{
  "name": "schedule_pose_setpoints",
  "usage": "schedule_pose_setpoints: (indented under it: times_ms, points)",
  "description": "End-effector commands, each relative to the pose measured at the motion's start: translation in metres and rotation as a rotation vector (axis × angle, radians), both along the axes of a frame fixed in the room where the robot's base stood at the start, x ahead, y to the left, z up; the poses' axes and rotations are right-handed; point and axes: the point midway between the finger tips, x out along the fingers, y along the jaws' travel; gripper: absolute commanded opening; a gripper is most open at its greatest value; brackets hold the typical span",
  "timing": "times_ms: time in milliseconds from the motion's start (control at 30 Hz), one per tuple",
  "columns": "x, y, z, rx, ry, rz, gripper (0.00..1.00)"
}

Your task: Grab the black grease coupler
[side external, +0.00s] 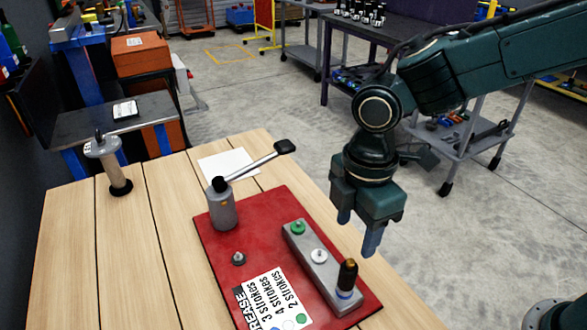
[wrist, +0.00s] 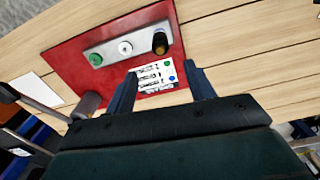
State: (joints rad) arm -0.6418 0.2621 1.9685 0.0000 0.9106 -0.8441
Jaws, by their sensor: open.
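The black grease coupler (side external: 348,275) stands upright at the near end of a grey metal block (side external: 309,262), with a brownish tip and a blue ring at its base. In the wrist view the coupler (wrist: 160,43) stands at the block's right end, beyond my fingertips. My gripper (side external: 358,232) is open and empty, above and apart from the coupler. In the wrist view its two fingers (wrist: 162,76) are spread, with the instruction card (wrist: 155,75) visible between them.
The block has a green fitting (side external: 298,228) and a white one (side external: 319,256). A grey lever pump (side external: 222,208), a small grey fitting (side external: 239,259) and the card (side external: 272,298) are on the red mat (side external: 212,250).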

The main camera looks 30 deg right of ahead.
Motion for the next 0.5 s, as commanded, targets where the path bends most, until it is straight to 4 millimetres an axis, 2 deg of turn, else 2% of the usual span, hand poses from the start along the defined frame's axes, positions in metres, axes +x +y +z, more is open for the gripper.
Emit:
schedule_pose_setpoints:
  times_ms: [167, 500]
  points:
    - [0.0, 0.0, -0.012, -0.002, 0.003, -0.002, 0.54]
    - [-0.001, -0.001, -0.06, -0.003, 0.004, -0.003, 0.54]
